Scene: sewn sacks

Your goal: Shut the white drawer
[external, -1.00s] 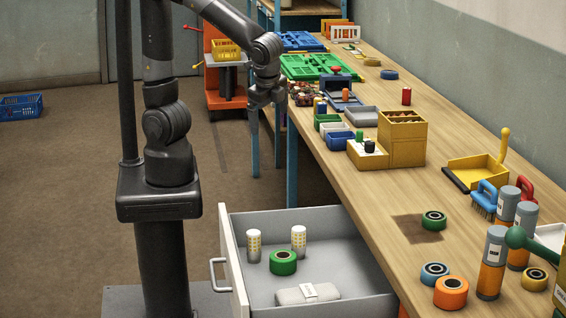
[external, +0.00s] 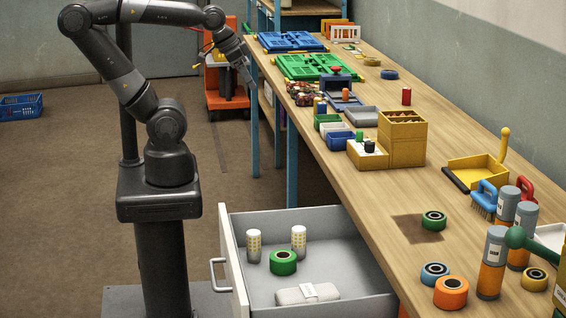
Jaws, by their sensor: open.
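The white drawer (external: 231,258) is pulled out from under the wooden workbench, at the bottom middle of the external view. A metal handle (external: 217,274) sits on its front panel, facing left. In the drawer are two white tubes with a yellow pattern, a green tape roll (external: 283,262) and a pale grey packet (external: 307,294). My gripper (external: 249,78) is high up near the far part of the bench's left edge, well away from the drawer and touching nothing I can see. It is open and small in view.
The workbench (external: 455,150) holds yellow bins (external: 402,140), green and blue cases, tape rolls and several orange-and-grey bottles. An orange cart (external: 226,95) stands behind my gripper. The floor left of the drawer is clear beyond my base.

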